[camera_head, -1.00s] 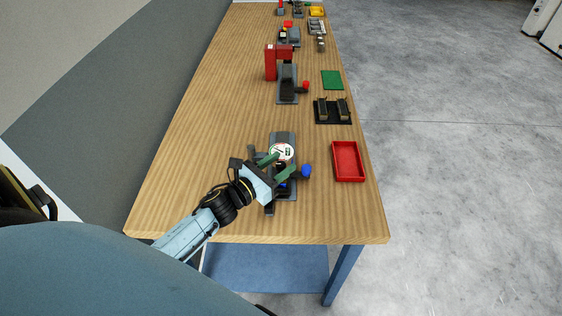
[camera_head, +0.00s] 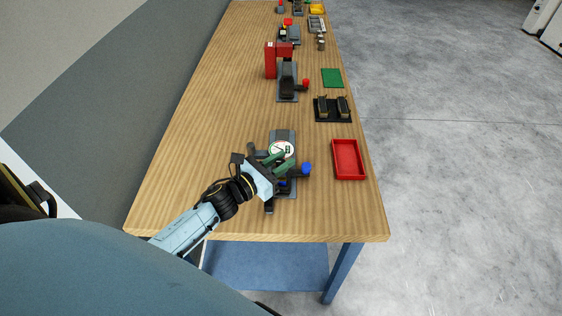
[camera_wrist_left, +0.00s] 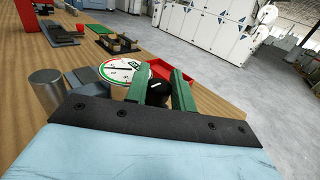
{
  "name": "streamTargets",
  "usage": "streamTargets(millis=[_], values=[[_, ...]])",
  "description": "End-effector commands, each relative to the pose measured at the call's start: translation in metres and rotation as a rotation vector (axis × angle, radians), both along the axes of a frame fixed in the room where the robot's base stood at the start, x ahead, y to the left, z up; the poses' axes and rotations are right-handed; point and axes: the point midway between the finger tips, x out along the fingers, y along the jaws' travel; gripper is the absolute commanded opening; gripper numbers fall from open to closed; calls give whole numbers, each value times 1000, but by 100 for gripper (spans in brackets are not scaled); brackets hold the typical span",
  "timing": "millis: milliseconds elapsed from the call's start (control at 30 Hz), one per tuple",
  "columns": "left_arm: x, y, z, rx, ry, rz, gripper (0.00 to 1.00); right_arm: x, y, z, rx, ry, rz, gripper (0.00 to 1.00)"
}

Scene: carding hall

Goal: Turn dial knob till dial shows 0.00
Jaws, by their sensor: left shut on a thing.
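A round dial (camera_head: 283,148) with a white face, a green and red rim and a dark needle sits on a grey gauge stand (camera_head: 284,135) near the table's front end. The dial face also shows in the left wrist view (camera_wrist_left: 118,70), but its reading is too small to tell. My left gripper (camera_head: 283,162) is at the near side of the dial, its green fingers shut on a black dial knob (camera_wrist_left: 157,93) with a white mark. The fingers hide part of the knob and stand. A blue knob (camera_head: 307,168) sticks out on the stand's right. My right gripper is out of view.
A red tray (camera_head: 336,161) lies to the right near the table edge. A black holder (camera_head: 319,113), a green mat (camera_head: 332,78) and a red-and-grey device (camera_head: 270,62) stand farther back. The wooden table (camera_head: 190,150) is clear on the left.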

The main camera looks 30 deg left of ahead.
Motion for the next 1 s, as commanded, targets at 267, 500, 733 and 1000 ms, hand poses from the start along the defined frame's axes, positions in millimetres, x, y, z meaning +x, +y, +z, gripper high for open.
streamTargets(millis=[267, 500, 733, 1000], values=[[1, 1, -3, 8, -1, -161, 2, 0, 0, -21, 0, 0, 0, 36], [1, 2, -6, 7, -2, -349, 2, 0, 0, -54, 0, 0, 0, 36], [0, 1, -5, 5, -1, -494, 2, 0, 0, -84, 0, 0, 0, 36], [0, 0, -3, 2, -1, -595, 2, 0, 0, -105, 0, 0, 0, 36]])
